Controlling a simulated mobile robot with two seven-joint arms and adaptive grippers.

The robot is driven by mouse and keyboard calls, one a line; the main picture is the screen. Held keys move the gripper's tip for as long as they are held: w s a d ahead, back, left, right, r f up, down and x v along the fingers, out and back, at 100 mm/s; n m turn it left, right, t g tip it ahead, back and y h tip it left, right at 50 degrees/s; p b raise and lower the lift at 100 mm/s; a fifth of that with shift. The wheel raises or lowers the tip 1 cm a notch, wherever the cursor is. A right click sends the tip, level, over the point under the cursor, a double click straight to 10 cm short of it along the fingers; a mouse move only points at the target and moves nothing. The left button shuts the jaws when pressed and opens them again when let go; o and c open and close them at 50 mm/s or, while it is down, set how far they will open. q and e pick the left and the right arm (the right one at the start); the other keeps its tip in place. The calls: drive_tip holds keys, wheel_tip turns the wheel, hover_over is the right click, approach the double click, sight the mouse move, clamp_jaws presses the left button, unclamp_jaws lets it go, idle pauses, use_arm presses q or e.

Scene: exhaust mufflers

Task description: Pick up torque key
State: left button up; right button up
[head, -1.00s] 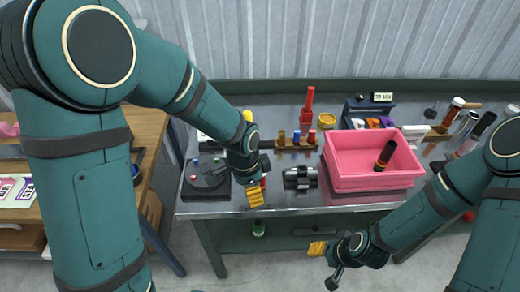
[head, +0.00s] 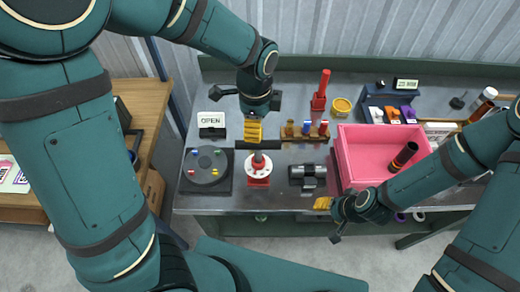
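I cannot tell for sure which thing is the torque key. A red upright tool (head: 321,90) stands at the back of the metal bench (head: 290,216). A row of small pieces with coloured tops (head: 306,130) stands in front of it. My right gripper (head: 324,203) is at the bench's front edge, near the pink bin. The finger gap of both is hard to see.
The pink bin (head: 346,160) holds a dark cylinder with an orange band (head: 404,156).

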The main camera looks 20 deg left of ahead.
sight(258, 150)
use_arm(q)
wheel_tip(258, 150, down, 6)
drive_tip(key=shift+s+f+b, duration=0.15)
drive_tip(key=shift+f+b, duration=0.1)
drive_tip(key=shift+b, duration=0.05)
drive_tip(key=f, duration=0.5)
drive_tip(key=shift+d, duration=0.2)
drive_tip(key=shift+r, duration=0.1)
drive_tip(key=shift+w, duration=0.2)
clamp_jaws()
